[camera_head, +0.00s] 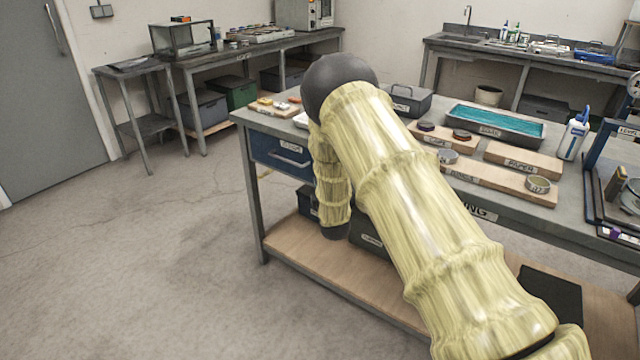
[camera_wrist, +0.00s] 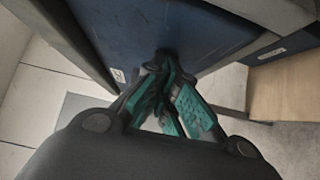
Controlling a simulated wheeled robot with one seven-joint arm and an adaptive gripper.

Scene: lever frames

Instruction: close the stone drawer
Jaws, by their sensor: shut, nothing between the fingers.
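The blue drawer (camera_head: 281,156) is under the near left end of the workbench, with a pale bar handle and a label too small to read surely. Its front looks close to the bench frame; I cannot tell whether a small gap remains. In the wrist view, a blue panel (camera_wrist: 125,32), apparently the drawer front, fills the upper middle. My gripper (camera_wrist: 165,56) has teal-padded fingers shut and empty, their tips at the blue panel; I cannot tell whether they touch. In the head view my yellow-sleeved arm hides the drawer's right side, and the fingers are not visible.
The workbench top holds a teal-filled tray (camera_head: 490,122), a grey toolbox (camera_head: 408,101), wooden boards (camera_head: 522,161) and a white bottle (camera_head: 574,135). Dark boxes stand on the wooden lower shelf (camera_head: 300,258). The floor (camera_head: 150,260) to the left is clear.

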